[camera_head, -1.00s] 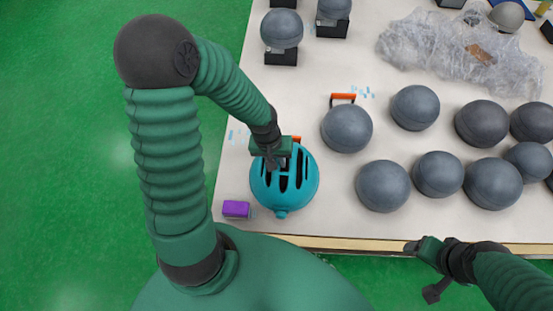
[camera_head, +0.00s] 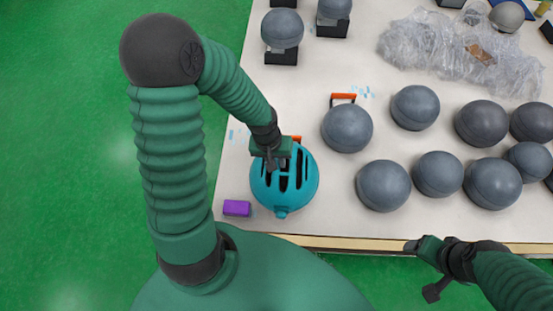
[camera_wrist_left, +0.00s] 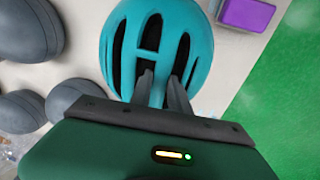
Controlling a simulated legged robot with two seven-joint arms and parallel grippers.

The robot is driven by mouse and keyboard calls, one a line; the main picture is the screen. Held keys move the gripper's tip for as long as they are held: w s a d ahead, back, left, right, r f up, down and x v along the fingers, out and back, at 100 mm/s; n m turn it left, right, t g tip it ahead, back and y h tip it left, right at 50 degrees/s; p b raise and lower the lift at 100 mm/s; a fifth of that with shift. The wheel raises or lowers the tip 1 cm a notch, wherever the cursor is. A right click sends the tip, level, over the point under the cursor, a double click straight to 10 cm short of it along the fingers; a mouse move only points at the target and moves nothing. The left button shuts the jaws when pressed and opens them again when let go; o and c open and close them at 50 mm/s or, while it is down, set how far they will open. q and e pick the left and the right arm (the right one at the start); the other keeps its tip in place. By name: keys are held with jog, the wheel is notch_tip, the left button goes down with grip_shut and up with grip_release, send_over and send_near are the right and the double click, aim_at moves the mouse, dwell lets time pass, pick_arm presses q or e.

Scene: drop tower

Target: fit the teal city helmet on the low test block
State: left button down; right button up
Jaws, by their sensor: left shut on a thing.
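The teal helmet (camera_head: 303,193) with dark vent slots is upright at the table's near left. It also fills the upper middle of the left wrist view (camera_wrist_left: 195,30). My left gripper (camera_head: 277,163) is over its top, its fingers (camera_wrist_left: 160,88) shut on the helmet at the vent ribs. What is under the helmet is hidden. An orange bar (camera_head: 297,139) shows just behind it. A grey rounded headform (camera_head: 347,130) stands to the right, with a similar orange bar (camera_head: 343,96) behind it. I cannot tell which block is the low one. My right gripper (camera_head: 412,247) is near the front edge, away from the helmet.
Several grey headforms (camera_head: 383,186) crowd the table to the right. A purple box (camera_head: 237,208) lies left of the helmet. Two headforms on black bases (camera_head: 281,57) and crumpled clear plastic (camera_head: 440,48) are farther back. Bare tabletop (camera_head: 260,95) shows behind the helmet.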

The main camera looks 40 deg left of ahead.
pick_arm(q)
jog(key=shift+f, duration=0.3)
jog(key=c, duration=1.2)
grip_release()
jog(key=c, duration=0.3)
jog(key=shift+r, duration=0.15)
jog(key=shift+r+p, duration=1)
jog(key=shift+p, duration=0.05)
